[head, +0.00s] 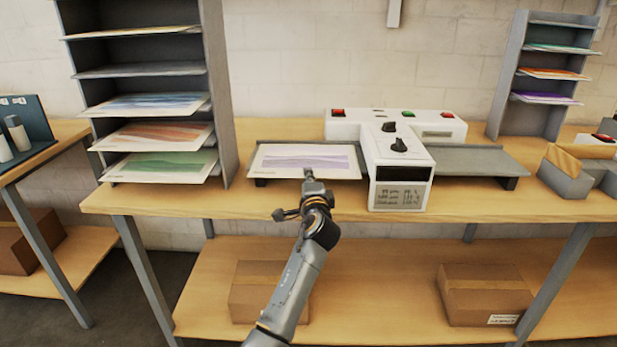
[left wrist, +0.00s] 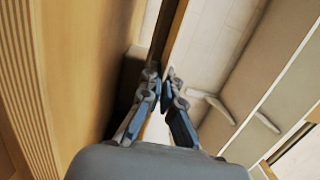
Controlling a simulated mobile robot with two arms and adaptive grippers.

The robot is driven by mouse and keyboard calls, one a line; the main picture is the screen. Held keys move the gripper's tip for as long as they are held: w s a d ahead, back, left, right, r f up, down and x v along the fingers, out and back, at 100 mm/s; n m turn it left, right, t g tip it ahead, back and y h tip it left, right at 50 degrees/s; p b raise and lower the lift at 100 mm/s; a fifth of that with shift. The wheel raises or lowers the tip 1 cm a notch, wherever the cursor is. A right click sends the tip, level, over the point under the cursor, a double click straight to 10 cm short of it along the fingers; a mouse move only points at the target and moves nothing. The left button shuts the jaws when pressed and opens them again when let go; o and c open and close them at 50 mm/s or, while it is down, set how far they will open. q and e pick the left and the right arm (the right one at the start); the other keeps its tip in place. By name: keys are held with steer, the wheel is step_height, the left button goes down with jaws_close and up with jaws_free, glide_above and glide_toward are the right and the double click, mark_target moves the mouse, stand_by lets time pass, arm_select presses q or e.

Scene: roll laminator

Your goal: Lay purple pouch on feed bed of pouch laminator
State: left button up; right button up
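The purple pouch (head: 276,165), a white sheet with a purple wavy picture, lies on or just over the left feed bed (head: 257,149) of the pouch laminator (head: 403,151). I cannot tell whether it rests fully flat. My left gripper (head: 309,176) is at the middle of the pouch's front edge and covers a little of it. In the left wrist view the fingers (left wrist: 161,73) converge with tips close together. Whether they pinch the pouch edge cannot be made out. My right gripper is not in view.
A rack (head: 229,100) with several coloured sheets stands left of the feed bed. A second rack (head: 504,75) stands at the back right. A grey tray (head: 470,160) extends right of the laminator. Cardboard boxes (head: 485,295) sit on the lower shelf. A grey bin (head: 566,180) is at the right.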

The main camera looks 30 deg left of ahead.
arm_select(q)
steer(key=o, duration=0.5)
